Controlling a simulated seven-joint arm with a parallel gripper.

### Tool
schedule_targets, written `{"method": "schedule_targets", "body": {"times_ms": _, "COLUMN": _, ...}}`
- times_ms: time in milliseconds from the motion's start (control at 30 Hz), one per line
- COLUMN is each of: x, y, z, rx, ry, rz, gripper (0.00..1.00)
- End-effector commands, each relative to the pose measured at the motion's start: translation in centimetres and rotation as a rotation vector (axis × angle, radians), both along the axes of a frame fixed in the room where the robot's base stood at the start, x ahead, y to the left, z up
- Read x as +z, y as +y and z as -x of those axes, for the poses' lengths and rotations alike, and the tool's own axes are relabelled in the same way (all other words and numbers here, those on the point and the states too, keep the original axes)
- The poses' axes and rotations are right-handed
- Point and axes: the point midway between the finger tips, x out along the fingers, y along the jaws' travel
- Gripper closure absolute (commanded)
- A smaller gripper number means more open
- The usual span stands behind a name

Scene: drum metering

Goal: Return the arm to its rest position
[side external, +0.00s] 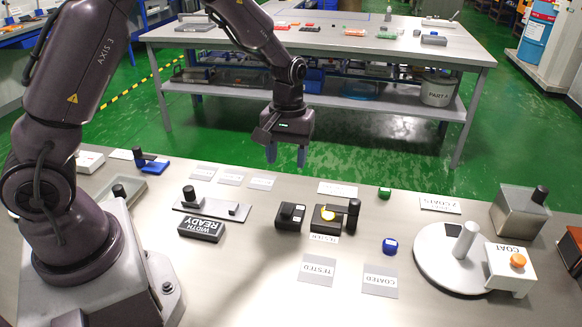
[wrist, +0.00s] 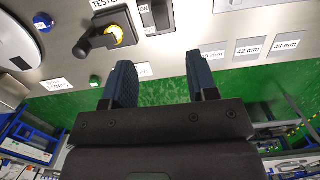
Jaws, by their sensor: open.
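My gripper (side external: 286,155) hangs above the far edge of the metal worktable (side external: 232,275), fingers pointing down. In the wrist view my gripper (wrist: 165,85) shows two dark blue fingers spread apart with nothing between them. It touches nothing on the table. My arm reaches from its base at the left of the side view.
A tester (side external: 329,216) with a yellow disc, a black switch box (side external: 290,215) and a "WIDTH READY" block (side external: 201,229) stand below. Green (side external: 384,193) and blue (side external: 390,245) pieces lie to the right, near a round white plate (side external: 436,265) and a COAT box (side external: 512,268).

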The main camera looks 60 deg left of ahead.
Motion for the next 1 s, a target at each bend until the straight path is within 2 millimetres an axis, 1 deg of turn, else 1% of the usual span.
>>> {"method": "schedule_targets", "body": {"times_ms": 67, "x": -0.6, "y": -0.1, "z": 1.2, "rx": -0.066, "ry": 0.036, "rz": 0.003, "gripper": 0.47}}
{"method": "schedule_targets", "body": {"times_ms": 100, "x": -0.3, "y": -0.4, "z": 2.3, "rx": -0.118, "ry": 0.049, "rz": 0.009, "gripper": 0.47}}
{"method": "schedule_targets", "body": {"times_ms": 167, "x": 1.0, "y": -0.8, "z": 3.3, "rx": -0.178, "ry": 0.037, "rz": 0.018, "gripper": 0.47}}
{"method": "schedule_targets", "body": {"times_ms": 367, "x": 6.5, "y": -2.5, "z": 6.9, "rx": -0.376, "ry": -0.048, "rz": 0.026, "gripper": 0.47}}
{"method": "schedule_targets", "body": {"times_ms": 500, "x": 10.4, "y": -3.5, "z": 10.0, "rx": -0.512, "ry": -0.140, "rz": 0.004, "gripper": 0.47}}
{"method": "schedule_targets", "body": {"times_ms": 600, "x": 12.7, "y": -4.1, "z": 12.4, "rx": -0.599, "ry": -0.212, "rz": -0.028, "gripper": 0.47}}
{"method": "schedule_targets", "body": {"times_ms": 700, "x": 14.7, "y": -4.5, "z": 14.7, "rx": -0.672, "ry": -0.288, "rz": -0.072, "gripper": 0.47}}
{"method": "schedule_targets", "body": {"times_ms": 800, "x": 16.2, "y": -4.8, "z": 16.7, "rx": -0.720, "ry": -0.365, "rz": -0.123, "gripper": 0.47}}
{"method": "schedule_targets", "body": {"times_ms": 900, "x": 17.4, "y": -5.0, "z": 18.1, "rx": -0.740, "ry": -0.435, "rz": -0.166, "gripper": 0.47}}
{"method": "schedule_targets", "body": {"times_ms": 1000, "x": 18.4, "y": -5.1, "z": 18.9, "rx": -0.744, "ry": -0.495, "rz": -0.198, "gripper": 0.47}}
